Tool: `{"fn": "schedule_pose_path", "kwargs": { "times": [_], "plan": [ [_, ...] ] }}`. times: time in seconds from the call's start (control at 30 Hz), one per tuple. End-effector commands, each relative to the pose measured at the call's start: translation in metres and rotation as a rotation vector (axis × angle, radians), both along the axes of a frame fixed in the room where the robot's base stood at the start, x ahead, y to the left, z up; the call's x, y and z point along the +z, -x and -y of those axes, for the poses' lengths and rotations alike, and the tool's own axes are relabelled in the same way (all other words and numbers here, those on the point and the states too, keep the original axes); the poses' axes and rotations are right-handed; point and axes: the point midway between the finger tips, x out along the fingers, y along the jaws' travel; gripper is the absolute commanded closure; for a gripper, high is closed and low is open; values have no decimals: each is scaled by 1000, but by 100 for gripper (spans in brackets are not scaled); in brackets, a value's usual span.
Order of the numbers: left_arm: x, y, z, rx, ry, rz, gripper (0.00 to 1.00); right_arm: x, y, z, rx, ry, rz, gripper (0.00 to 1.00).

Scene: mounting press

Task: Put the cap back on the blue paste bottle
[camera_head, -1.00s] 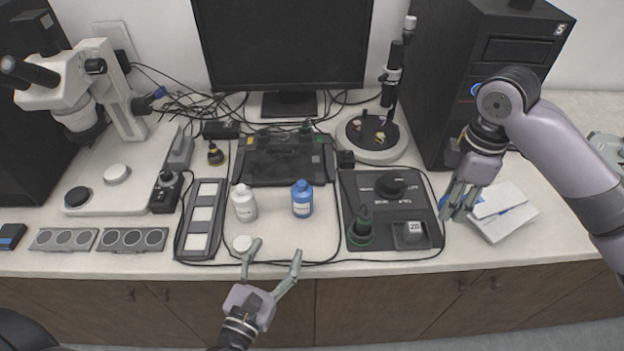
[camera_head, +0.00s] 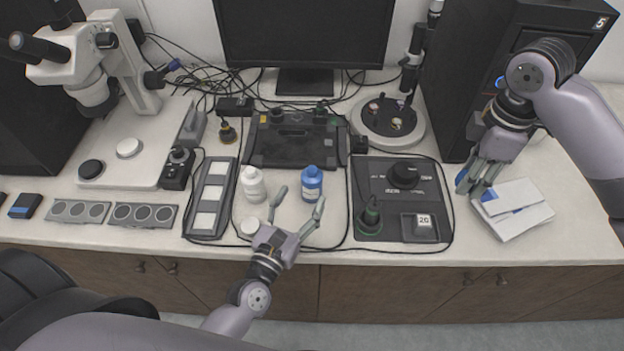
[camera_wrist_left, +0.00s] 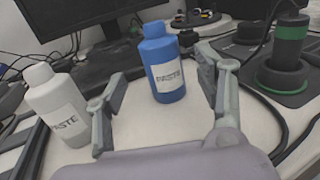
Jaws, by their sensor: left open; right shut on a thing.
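The blue paste bottle (camera_head: 312,184) stands upright on the bench. It also shows in the left wrist view (camera_wrist_left: 165,68), label facing the camera, with a narrower blue top; I cannot tell neck from cap there. My left gripper (camera_head: 298,208) is open, its fingers spread just in front of the bottle, not closed on it.
A white paste bottle (camera_head: 253,185) stands left of the blue one. A black control panel (camera_head: 385,190) with a green-ringed knob is to the right. A white and blue box (camera_head: 515,210) lies beside my right gripper. Black cables loop around the bottles.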

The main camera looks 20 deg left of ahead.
Motion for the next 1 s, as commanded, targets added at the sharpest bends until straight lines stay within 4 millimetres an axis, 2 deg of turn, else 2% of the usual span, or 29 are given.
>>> {"fn": "schedule_pose_path", "kwargs": {
  "times": [0.13, 0.5, 0.8, 1.0],
  "plan": [
    [1, -12, 1, 1, -2, 0, 36, 4, 0, 0, 0, 0, 0, 77],
    [1, -16, 1, 0, -1, 0, 36, 6, 0, 0, 0, 0, 0, 77],
    [3, -55, 6, 1, -2, 1, 36, 24, 0, 0, 0, 0, 0, 77],
    [1, -65, 7, 0, -1, -1, 36, 25, 0, 0, 0, 0, 0, 77]
  ]
}}
